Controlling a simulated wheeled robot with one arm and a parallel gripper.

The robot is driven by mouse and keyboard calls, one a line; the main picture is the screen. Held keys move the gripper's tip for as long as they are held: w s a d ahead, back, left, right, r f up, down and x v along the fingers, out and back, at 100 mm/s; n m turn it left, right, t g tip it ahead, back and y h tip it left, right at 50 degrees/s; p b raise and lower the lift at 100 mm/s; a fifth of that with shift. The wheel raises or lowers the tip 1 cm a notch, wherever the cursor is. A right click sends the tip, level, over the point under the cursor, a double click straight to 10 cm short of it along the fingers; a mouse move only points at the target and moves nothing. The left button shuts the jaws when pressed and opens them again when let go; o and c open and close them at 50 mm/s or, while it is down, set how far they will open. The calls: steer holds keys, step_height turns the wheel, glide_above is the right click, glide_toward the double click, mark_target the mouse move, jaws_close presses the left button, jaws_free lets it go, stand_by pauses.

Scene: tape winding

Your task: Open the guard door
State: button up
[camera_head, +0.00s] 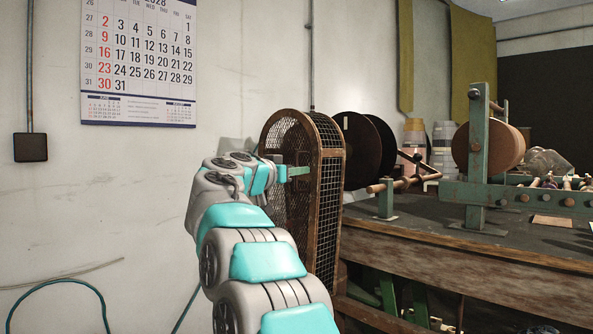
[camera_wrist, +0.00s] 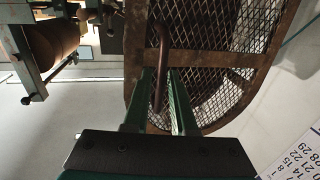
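The guard door (camera_head: 330,205) is a tall, rounded, rusty brown frame with wire mesh, standing at the left end of the bench. Its mesh face and rim fill the upper middle of the wrist view (camera_wrist: 215,75). A bent brown bar handle (camera_wrist: 163,38) stands on it. My gripper (camera_wrist: 161,75) has its two green fingers on either side of the handle, with narrow gaps showing between. In the head view my gripper (camera_head: 298,171) is at the guard's left face, and my arm hides part of the guard. The guard appears closed.
The wooden bench (camera_head: 470,262) runs right from the guard. Dark reels (camera_head: 360,150), a green stand (camera_head: 478,165) with a brown roll (camera_head: 497,148), and tape stacks (camera_head: 443,140) are on it. A wall calendar (camera_head: 140,60) hangs at left. The wall side left of the guard is mostly free.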

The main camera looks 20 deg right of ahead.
steer(key=shift+c, duration=0.3)
jaws_close()
stand_by(1.1)
